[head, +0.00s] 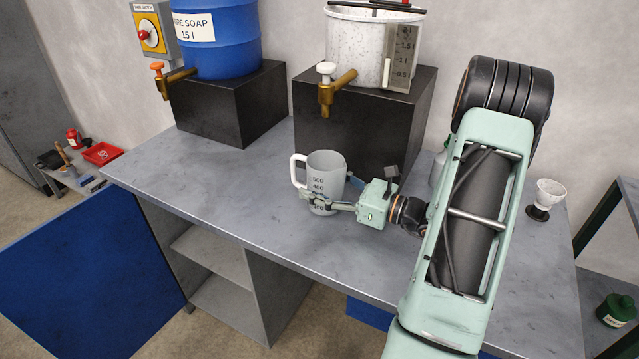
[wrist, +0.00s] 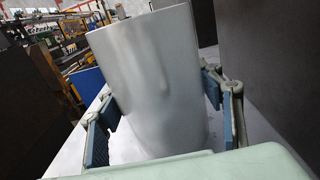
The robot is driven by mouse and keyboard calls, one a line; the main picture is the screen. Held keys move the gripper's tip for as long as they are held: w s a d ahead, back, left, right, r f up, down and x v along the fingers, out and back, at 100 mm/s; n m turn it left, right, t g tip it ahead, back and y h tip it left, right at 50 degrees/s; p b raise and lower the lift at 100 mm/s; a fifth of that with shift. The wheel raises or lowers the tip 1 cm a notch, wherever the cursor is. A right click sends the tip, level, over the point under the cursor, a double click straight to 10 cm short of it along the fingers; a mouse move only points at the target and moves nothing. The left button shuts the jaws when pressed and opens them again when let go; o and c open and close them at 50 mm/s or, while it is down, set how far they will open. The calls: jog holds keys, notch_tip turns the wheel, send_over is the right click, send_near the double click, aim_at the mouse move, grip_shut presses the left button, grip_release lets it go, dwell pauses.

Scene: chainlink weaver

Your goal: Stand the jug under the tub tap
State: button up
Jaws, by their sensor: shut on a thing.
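The grey jug (head: 326,172), with a white handle on its left and dark volume marks, is upright in front of the right black block. My gripper (head: 332,194) reaches it from the right and is shut around its body. In the wrist view the jug (wrist: 152,80) fills the middle, between both blue-padded fingers (wrist: 160,112). The white speckled tub (head: 354,45), with a level scale, stands on the right block. Its brass tub tap (head: 334,90) with a white knob sticks out above and slightly behind the jug. Whether the jug's base touches the bench cannot be told.
The black block (head: 362,130) stands close behind the jug. A blue soap barrel (head: 222,40) with an orange-knobbed tap (head: 172,80) stands on another block at left. A white cup-like item (head: 548,194) is at right. The bench (head: 200,184) is clear left of the jug.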

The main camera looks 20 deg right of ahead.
jog(key=shift+f, duration=0.4)
jog(key=o, duration=1.3)
